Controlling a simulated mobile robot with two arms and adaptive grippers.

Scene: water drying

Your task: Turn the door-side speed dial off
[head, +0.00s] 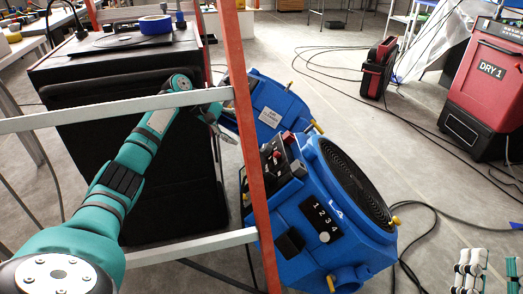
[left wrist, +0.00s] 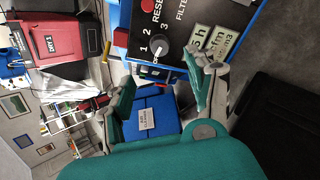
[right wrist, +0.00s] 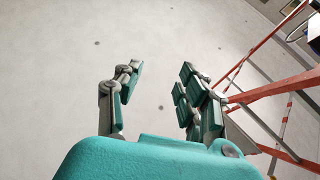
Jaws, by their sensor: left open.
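In the left wrist view a black panel with a blue edge carries a grey speed dial (left wrist: 161,53) marked 1, 2, 3 and what looks like OFF; its exact setting is hard to read. My left gripper (left wrist: 160,92) is open just below it, fingers spread and apart from the dial. In the head view this gripper (head: 222,128) is behind the orange ladder rail, left of two blue machines. The nearer blue machine (head: 345,262) has a plate marked 1 2 3 4. The farther blue machine (head: 265,105) has a white label. My right gripper (right wrist: 160,88) is open and empty over bare floor.
The orange ladder rail (head: 245,130) and its grey rungs (head: 110,111) stand between my head camera and the machines. A black cabinet (head: 110,55) is at left. A red DRY 1 machine (head: 485,85) stands at right.

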